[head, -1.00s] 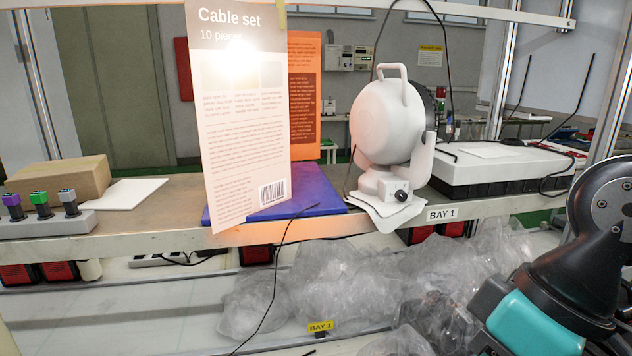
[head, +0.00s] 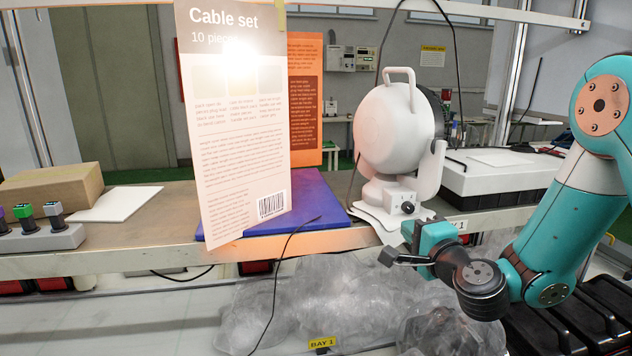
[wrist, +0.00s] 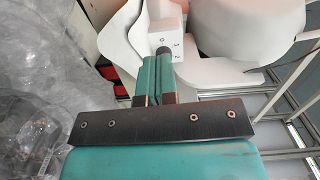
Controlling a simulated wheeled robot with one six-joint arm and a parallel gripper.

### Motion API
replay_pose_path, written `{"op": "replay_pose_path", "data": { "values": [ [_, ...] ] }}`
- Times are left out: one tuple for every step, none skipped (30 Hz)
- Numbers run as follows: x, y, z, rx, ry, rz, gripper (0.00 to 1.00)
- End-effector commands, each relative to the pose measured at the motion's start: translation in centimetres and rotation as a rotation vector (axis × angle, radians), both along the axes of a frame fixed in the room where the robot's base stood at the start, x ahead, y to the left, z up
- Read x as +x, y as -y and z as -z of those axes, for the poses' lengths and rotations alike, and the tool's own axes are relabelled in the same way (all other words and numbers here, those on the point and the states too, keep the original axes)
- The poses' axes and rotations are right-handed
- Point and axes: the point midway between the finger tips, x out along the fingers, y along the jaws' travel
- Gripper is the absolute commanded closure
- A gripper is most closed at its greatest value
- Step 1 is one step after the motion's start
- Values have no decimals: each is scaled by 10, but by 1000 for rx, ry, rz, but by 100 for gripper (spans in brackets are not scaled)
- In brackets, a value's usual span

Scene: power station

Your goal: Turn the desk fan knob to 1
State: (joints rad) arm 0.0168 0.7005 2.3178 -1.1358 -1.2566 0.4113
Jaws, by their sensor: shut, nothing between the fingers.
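The white desk fan (head: 388,130) stands on the shelf, its head turned away to the right. Its dark knob (head: 408,208) is on the front of the square base. In the wrist view the knob (wrist: 162,50) shows just beyond my fingertips, partly hidden by them, with the marks 0, 1 and 2 around it. I cannot tell which mark it points at. My gripper (head: 411,230) is shut and empty, just below and in front of the knob. In the wrist view its teal fingers (wrist: 155,62) lie together, pointing at the knob; I cannot tell whether they touch it.
A tall "Cable set" card (head: 240,130) stands left of the fan beside a blue mat (head: 315,205). A white box (head: 490,178) with cables lies to the right. Clear plastic bags (head: 290,310) fill the space below the shelf edge. A black cable hangs near the fan.

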Motion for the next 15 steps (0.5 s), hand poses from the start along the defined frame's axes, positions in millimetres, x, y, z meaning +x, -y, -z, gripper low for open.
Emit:
{"op": "replay_pose_path", "data": {
  "values": [
    [3,7,4,21,-2,34,100],
    [4,9,5,30,-1,49,100],
    [6,12,5,39,0,63,100],
    [7,13,5,42,2,70,100],
    [9,13,5,45,2,73,100],
    [11,13,4,46,1,74,100],
    [13,13,3,45,1,74,100],
    [15,12,2,45,2,73,100],
    [19,11,1,45,0,73,100],
    [22,11,0,44,1,73,100],
    [25,10,0,44,0,73,100],
    [29,9,-1,44,1,73,100],
    [31,9,-1,44,0,73,100],
    [34,8,-1,44,1,73,100],
    [38,7,-1,44,0,73,100]
  ]
}}
